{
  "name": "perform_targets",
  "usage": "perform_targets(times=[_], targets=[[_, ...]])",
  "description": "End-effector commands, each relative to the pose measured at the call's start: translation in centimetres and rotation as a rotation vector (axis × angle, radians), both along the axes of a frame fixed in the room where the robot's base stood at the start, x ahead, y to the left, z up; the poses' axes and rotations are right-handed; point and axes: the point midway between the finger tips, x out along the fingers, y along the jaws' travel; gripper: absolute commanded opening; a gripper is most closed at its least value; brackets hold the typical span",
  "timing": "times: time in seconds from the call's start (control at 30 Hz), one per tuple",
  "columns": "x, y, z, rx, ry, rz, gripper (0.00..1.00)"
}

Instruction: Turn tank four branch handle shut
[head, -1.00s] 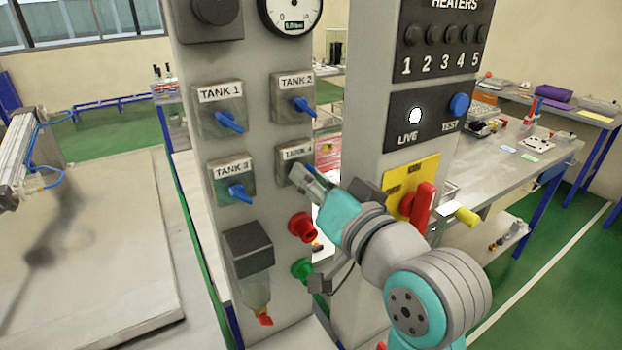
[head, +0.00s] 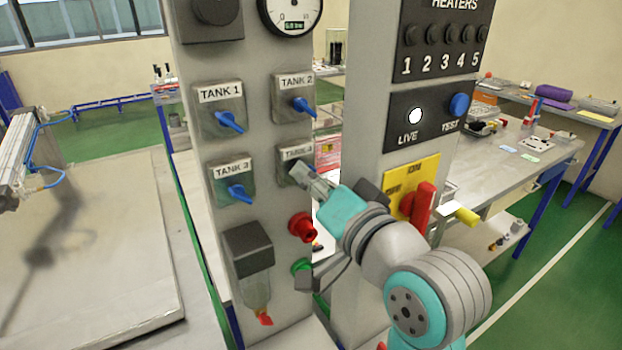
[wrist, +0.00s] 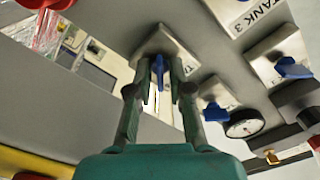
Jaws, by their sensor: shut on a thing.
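The tank four plate (head: 283,158) is on the grey panel, below the TANK 2 plate; its label is partly covered by my gripper. My gripper (head: 302,176) is at this plate, its fingers reaching in from the lower right. In the wrist view my gripper (wrist: 160,80) is shut on the blue tank four handle (wrist: 158,68), which sits between the two fingertips. The handle's angle on its plate is hard to tell, since the fingers hide most of it in the head view.
Blue handles for tank 1 (head: 229,122), tank 2 (head: 303,106) and tank 3 (head: 239,193) are close by. A red knob (head: 301,227) and a green one (head: 301,267) are below. The red switch handle (head: 422,205) is right of my wrist.

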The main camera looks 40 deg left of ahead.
Motion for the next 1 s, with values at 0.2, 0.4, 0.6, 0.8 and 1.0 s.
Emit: perform_targets(times=[0.2, 0.4, 0.6, 0.8, 1.0], targets=[[0.0, 0.0, 0.0, -0.001, 0.0, -0.001, 0.31], [0.0, -0.1, 0.0, -0.001, 0.0, -0.001, 0.31], [-0.7, -2.0, 0.0, 0.0, 0.0, -0.001, 0.31], [-2.2, -5.7, 0.0, -0.001, -0.002, -0.004, 0.31], [-3.5, -9.0, 0.0, 0.0, -0.001, -0.004, 0.31]])
